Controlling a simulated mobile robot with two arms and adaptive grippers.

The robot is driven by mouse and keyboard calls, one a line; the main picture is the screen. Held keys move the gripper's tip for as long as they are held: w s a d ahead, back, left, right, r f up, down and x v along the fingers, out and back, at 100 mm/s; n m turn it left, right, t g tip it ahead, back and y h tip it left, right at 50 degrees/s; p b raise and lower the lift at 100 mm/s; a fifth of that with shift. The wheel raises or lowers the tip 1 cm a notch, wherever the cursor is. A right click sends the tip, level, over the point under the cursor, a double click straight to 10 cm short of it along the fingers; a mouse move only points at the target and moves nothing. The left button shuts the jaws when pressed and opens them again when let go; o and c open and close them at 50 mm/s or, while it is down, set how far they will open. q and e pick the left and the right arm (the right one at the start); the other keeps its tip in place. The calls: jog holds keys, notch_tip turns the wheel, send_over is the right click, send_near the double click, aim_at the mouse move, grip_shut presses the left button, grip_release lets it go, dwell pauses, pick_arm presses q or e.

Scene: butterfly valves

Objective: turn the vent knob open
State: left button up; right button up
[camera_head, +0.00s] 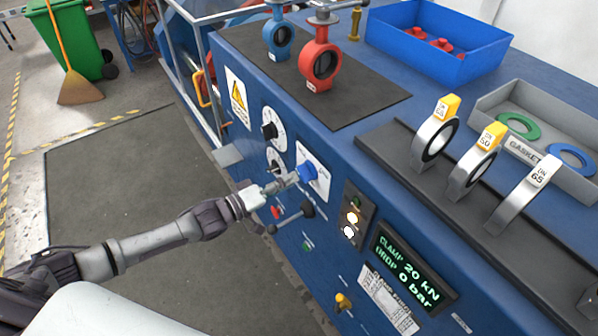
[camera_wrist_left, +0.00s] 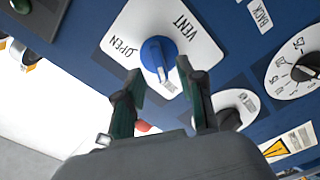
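The blue vent knob (camera_head: 306,172) sits on a white plate (camera_head: 321,183) on the front of the blue bench. In the left wrist view, the knob (camera_wrist_left: 158,54) shows on its plate, which carries the words OPEN and VENT upside down. A pale line on the knob runs down toward my fingers. My left gripper (camera_head: 291,179) is close in front of the knob. In the wrist view, its two fingers (camera_wrist_left: 157,80) are apart, with the knob just beyond the gap. I cannot tell whether they touch it. My right gripper is not in view.
Black dials (camera_head: 269,130) sit left of the knob. A black-ended lever (camera_head: 307,210) and a red button (camera_head: 277,211) are just below. A lit display (camera_head: 412,270) reads clamp 20 kN, drop 0 bar. Valves (camera_head: 320,65) stand on top. Open floor lies left.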

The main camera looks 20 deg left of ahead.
aim_at(300, 176)
pick_arm(q)
jog(key=shift+x, duration=1.95)
jog(key=shift+s, duration=0.1)
grip_shut()
